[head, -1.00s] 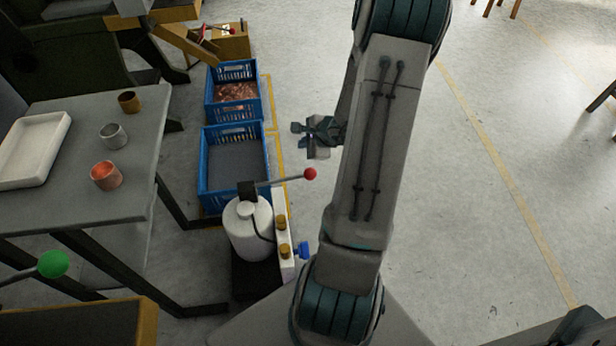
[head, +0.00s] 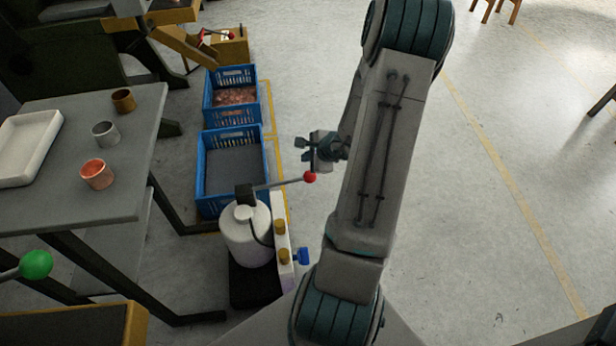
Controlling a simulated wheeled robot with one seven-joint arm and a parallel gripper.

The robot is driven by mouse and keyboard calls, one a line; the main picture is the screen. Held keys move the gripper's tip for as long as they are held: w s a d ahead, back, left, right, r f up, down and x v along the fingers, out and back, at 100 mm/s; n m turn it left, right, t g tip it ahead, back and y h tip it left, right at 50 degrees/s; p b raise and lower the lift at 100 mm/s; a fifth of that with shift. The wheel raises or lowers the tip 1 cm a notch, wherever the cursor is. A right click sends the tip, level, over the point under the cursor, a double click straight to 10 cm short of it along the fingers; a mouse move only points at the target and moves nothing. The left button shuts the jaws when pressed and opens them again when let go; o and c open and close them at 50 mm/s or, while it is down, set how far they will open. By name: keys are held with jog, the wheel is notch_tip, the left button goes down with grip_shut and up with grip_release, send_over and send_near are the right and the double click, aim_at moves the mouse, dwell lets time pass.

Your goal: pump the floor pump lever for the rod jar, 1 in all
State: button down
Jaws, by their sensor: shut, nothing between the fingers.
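The floor pump is a white jar (head: 243,228) with a black head, standing on a dark base on the floor. Its grey lever (head: 285,183) points right and slightly up, ending in a red ball (head: 309,177). My gripper (head: 306,156) is shut and empty, just above the red ball in the picture. Whether it touches the ball I cannot tell. My arm covers the floor to the right of the ball.
Two blue crates (head: 200,170) stand behind the pump, the far one holding copper pieces (head: 234,96). A grey table (head: 80,203) with several cups and a white tray (head: 45,132) is at left. A green ball (head: 36,264) is at lower left.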

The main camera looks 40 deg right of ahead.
aim_at(310, 175)
jog(key=shift+s+d+f+b, duration=0.1)
jog(key=shift+d+f+b, duration=0.05)
jog(key=shift+f+b, duration=0.75)
jog(key=shift+d+f+b, duration=0.1)
jog(key=shift+f+b, duration=0.45)
jog(key=shift+f, duration=0.5)
jog(key=shift+f, duration=0.15)
dwell(0.4)
jog(key=shift+s+f+b, duration=0.1)
jog(key=shift+f+b, duration=0.2)
jog(key=shift+b, duration=0.4)
